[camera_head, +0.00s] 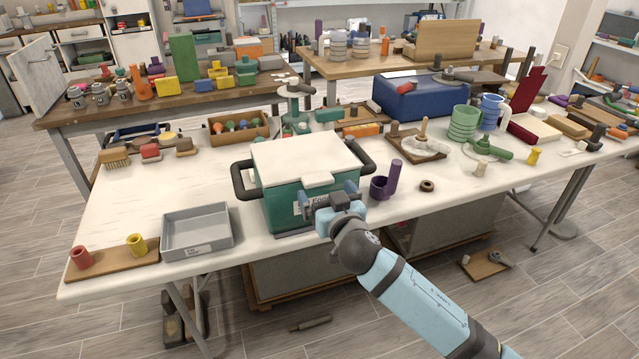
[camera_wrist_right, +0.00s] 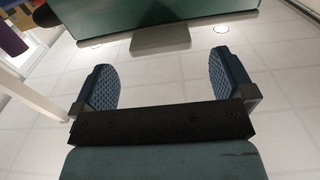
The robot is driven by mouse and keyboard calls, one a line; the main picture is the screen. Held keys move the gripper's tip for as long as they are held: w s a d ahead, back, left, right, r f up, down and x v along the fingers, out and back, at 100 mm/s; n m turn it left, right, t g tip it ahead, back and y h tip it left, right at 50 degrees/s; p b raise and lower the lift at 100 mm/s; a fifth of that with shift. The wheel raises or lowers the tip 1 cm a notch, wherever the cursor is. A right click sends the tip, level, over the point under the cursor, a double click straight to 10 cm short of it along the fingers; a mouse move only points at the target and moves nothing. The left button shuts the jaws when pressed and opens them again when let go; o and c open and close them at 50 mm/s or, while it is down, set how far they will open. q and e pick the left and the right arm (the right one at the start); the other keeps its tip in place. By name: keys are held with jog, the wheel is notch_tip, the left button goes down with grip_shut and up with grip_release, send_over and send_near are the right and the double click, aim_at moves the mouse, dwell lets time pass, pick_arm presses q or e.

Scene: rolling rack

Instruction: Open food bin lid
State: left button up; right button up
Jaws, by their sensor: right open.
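The food bin (camera_head: 283,209) is a dark green box with black side handles, standing at the front edge of the white table. Its flat white lid (camera_head: 305,155) lies closed on top, with a pale tab (camera_head: 317,180) at the front edge. My right gripper (camera_head: 330,199) is open at the bin's front, just below the tab. The right wrist view shows the gripper's two blue ridged fingers (camera_wrist_right: 162,66) spread apart with nothing between them; the green bin wall (camera_wrist_right: 185,14) and a grey-green tab (camera_wrist_right: 160,38) lie just beyond the fingertips. My left gripper is out of view.
A grey tray (camera_head: 196,232) stands left of the bin. A purple mug (camera_head: 381,188) and a dark ring (camera_head: 427,186) are close on the right. A wooden box of colored items (camera_head: 238,130) and a green scale-like device (camera_head: 297,105) are behind.

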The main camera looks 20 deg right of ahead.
aim_at(320, 184)
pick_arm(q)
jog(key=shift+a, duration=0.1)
pick_arm(e)
jog(key=shift+w+a, duration=0.1)
jog(key=shift+w, duration=2.2)
jog(key=shift+c, duration=0.2)
